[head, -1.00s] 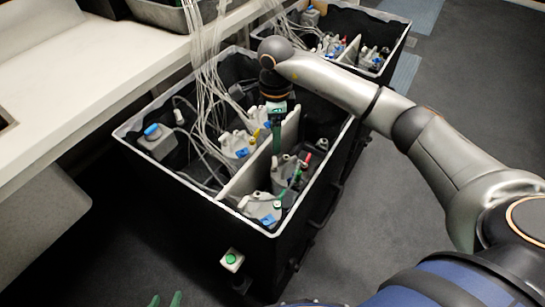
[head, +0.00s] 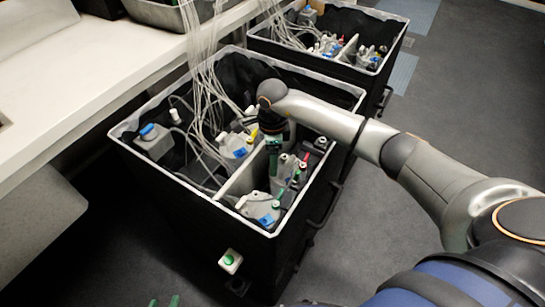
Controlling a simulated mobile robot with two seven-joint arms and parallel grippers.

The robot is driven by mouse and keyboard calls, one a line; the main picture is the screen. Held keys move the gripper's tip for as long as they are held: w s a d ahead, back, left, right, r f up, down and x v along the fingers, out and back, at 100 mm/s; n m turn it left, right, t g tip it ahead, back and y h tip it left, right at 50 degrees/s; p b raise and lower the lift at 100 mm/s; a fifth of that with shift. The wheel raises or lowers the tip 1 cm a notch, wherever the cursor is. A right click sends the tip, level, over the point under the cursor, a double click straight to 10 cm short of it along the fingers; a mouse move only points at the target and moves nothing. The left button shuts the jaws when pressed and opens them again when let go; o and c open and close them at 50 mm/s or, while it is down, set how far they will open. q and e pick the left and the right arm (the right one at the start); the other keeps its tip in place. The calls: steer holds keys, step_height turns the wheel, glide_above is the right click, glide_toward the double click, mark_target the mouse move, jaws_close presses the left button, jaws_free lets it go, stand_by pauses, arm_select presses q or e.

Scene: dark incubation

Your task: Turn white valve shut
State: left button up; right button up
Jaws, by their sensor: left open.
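My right arm comes in from the right over the near black bin, and my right gripper (head: 273,163) points down into its right compartment, close to grey valve bodies (head: 257,206). Its green fingers are narrow here, and I cannot tell whether they are apart or touching a valve. Small white knobs show in the bin, one (head: 321,143) right of the gripper and one (head: 175,115) at the far left; I cannot tell which is the white valve. My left gripper (head: 165,301) shows only its two green fingertips at the bottom edge, apart and empty.
The near black bin (head: 190,205) has a pale rim and a white divider (head: 240,180). Clear tubes (head: 203,85) hang into its left part. A second bin (head: 385,70) stands behind. A white bench (head: 90,70) runs along the left. Dark floor is free at right.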

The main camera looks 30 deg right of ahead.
jaws_close()
stand_by(0.3)
steer(key=shift+m, duration=0.3)
steer(key=m+p, duration=0.1)
steer(key=m, duration=0.2)
steer(key=shift+d+r, duration=0.1)
steer(key=m+p, duration=0.1)
steer(key=m, duration=0.2)
steer(key=shift+m, duration=0.5)
steer(key=shift+o, duration=0.8)
jaws_free()
